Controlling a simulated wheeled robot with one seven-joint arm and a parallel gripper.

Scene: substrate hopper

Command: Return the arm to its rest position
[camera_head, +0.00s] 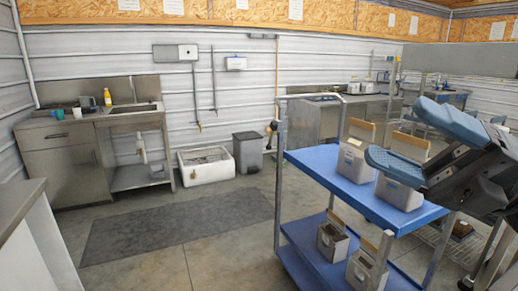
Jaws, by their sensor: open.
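My gripper (402,134) shows at the right, dark with two blue finger parts. The fingers are spread apart, with nothing seen held between them. The gripper is in front of the right part of the blue cart (330,172) in the picture and hides some of it. How far it is from the cart I cannot tell. Much of the arm is outside the view.
Grey containers stand on the cart's top, one at its left (354,164); others stand on its lower shelf. A sink counter (66,158), a white basin (206,166) and a grey bin (247,152) line the back wall. The floor around the dark mat (175,222) is clear.

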